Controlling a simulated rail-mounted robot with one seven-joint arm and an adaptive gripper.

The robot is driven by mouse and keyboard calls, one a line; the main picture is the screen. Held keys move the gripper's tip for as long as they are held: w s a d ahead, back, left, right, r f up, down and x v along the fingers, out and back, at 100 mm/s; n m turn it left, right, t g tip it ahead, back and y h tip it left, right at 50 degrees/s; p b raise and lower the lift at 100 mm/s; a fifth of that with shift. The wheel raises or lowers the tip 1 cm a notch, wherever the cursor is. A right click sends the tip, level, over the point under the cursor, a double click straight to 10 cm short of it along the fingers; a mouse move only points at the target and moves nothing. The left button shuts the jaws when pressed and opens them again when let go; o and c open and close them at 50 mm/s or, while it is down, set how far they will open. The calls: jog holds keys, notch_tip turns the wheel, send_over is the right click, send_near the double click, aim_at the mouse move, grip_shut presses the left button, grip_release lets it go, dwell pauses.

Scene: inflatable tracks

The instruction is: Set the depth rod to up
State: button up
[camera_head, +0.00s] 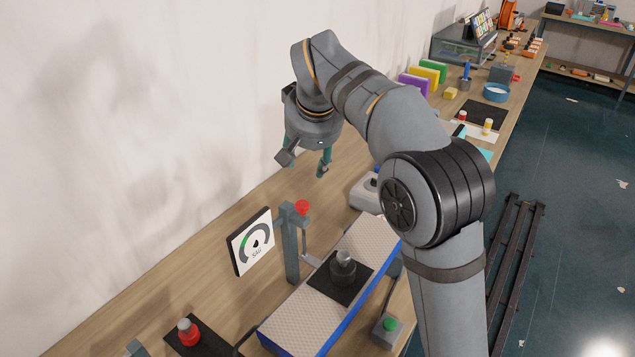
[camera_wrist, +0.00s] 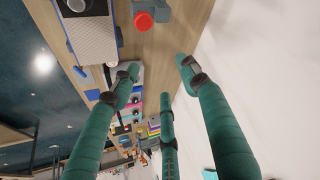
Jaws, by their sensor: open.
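A grey upright post (camera_head: 290,245) with a red knob (camera_head: 302,207) at its top stands beside a light padded track (camera_head: 300,307) with blue sides. A thin bent rod (camera_head: 306,250) hangs beside the post and its lower end reaches toward the track; I cannot tell for certain that it is the depth rod. My gripper (camera_head: 306,162) is open and empty, in the air beyond and above the post, apart from it. In the wrist view its green fingers (camera_wrist: 158,72) are spread, and the red knob (camera_wrist: 143,21) shows beyond the tips.
A gauge panel marked SAG (camera_head: 251,242) stands left of the post. A dark pad (camera_head: 338,279) with a grey knob lies on the track. A green button box (camera_head: 388,331) and a red-topped piece (camera_head: 187,331) are near the front.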

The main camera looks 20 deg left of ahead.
jog(key=g, duration=0.1)
send_near(302, 204)
jog(key=shift+h, duration=0.4)
jog(key=x, duration=0.8)
jog(key=shift+w+a, duration=0.1)
jog(key=shift+a, duration=0.2)
jog(key=shift+c, duration=0.4)
jog(key=shift+c, duration=1.2)
jog(key=c, duration=0.8)
jog(key=shift+r, duration=0.15)
grip_shut()
